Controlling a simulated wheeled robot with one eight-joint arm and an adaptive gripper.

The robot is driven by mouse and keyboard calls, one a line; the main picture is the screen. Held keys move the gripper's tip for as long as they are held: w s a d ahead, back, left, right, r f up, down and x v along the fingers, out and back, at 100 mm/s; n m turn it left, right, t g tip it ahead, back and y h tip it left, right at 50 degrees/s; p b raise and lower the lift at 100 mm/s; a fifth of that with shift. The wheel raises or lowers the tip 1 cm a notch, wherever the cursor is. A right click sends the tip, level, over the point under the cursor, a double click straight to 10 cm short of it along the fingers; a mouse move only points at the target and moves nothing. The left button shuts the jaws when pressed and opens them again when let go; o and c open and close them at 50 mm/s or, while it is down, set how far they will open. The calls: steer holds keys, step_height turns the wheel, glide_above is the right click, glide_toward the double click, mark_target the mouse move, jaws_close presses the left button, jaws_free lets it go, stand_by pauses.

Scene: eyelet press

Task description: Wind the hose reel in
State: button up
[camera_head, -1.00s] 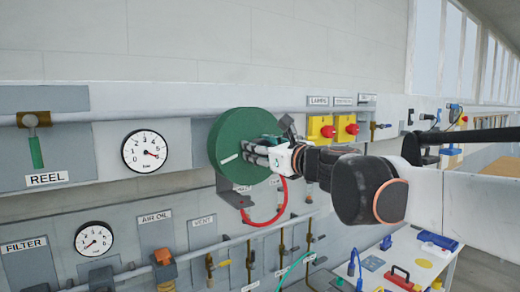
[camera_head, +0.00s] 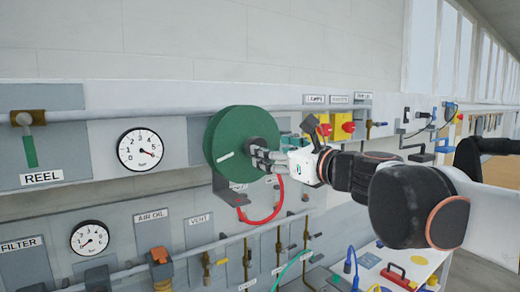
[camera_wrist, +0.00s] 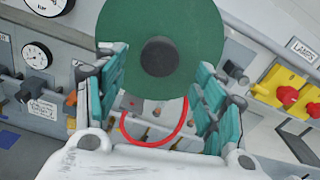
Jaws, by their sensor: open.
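The hose reel (camera_head: 228,130) is a green disc on a dark bracket on the wall panel, with a short white mark on its face. It fills the upper middle of the wrist view (camera_wrist: 190,30), with a dark round hub (camera_wrist: 160,55) at its centre. A red hose (camera_head: 272,212) loops below the reel; it also shows in the wrist view (camera_wrist: 152,145). My gripper (camera_head: 256,158) is in front of the reel's right side. Its teal-padded fingers stand wide apart in the wrist view (camera_wrist: 158,78), one either side of the hub, with nothing held. Contact with the reel cannot be told.
A green-handled lever (camera_head: 31,150) sits above the REEL label (camera_head: 41,178) at left. A gauge (camera_head: 140,149) is between it and the reel. Yellow boxes with red knobs (camera_head: 348,127) are close on the right. Pipes and valves run below.

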mark_target(248, 145)
steer(key=shift+v, duration=2.25)
steer(key=shift+y, duration=0.3)
steer(key=p+x, duration=0.2)
steer(key=x, duration=0.2)
steer(key=p+x, duration=0.3)
steer(key=x, duration=0.1)
steer(key=p+x, duration=0.2)
steer(key=x, duration=0.2)
steer(key=shift+w+f+p, duration=0.3)
steer(key=shift+p, duration=0.05)
steer(key=shift+c, duration=0.3)
jaws_close()
